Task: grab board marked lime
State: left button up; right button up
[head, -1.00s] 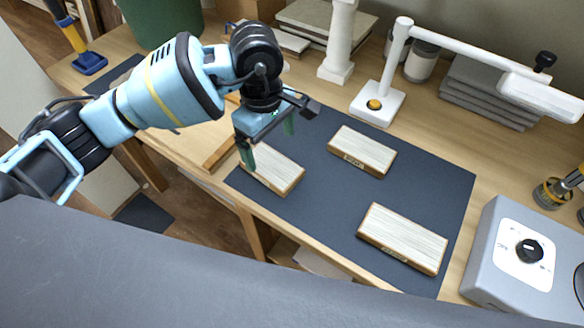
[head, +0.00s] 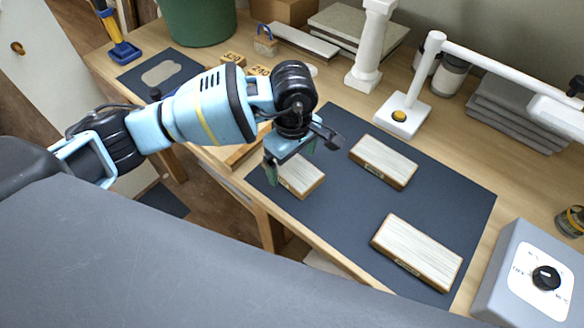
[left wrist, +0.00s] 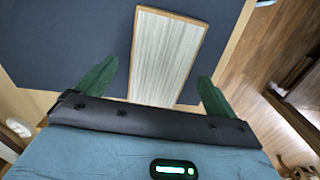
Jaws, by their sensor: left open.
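Three boards with pale striped tops and brown wooden edges lie on a dark mat (head: 340,225). The near-left board (head: 305,178) is partly hidden by my left gripper (head: 291,160). The back board (head: 384,161) and the front-right board (head: 417,251) have small labels on their front edges, too small to read. No label shows on the near-left board, so I cannot tell which is marked lime. My left gripper is open above the near-left board. In the left wrist view this board (left wrist: 165,55) lies between the two green fingers, with nothing gripped.
A white lamp-like stand (head: 404,115) and a white column (head: 370,50) stand behind the mat. A grey box with a dial (head: 530,275) is at the right. A green bin (head: 197,20) and numbered wooden blocks (head: 232,60) are at the back left. The mat's middle is clear.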

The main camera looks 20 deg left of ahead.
pick_arm(q)
jog(key=shift+f, duration=0.95)
pick_arm(e)
jog(key=shift+s, duration=0.1)
pick_arm(q)
jog(key=c, duration=1.1)
pick_arm(e)
jog(key=shift+w+r, duration=0.1)
jog(key=shift+w, duration=0.25)
pick_arm(q)
jog(key=shift+r, duration=0.1)
jog(key=shift+w+r, duration=0.1)
jog(key=shift+r, duration=0.4)
notch_tip(320, 180, up, 2)
jog(key=shift+r, duration=0.15)
jog(key=shift+s+a+r+b, duration=0.25)
jog(key=shift+s+a, duration=0.4)
jog(key=shift+s, duration=1.95)
jog(key=shift+s+a+r+b, duration=0.25)
jog(key=shift+s+a, duration=0.35)
jog(key=shift+s, duration=2)
jog(key=shift+s+a+r+b, duration=0.25)
jog(key=shift+s+a, duration=0.4)
jog(key=shift+s, duration=1.95)
pick_arm(e)
jog(key=shift+s+f, duration=0.55)
jog(key=shift+f, duration=0.25)
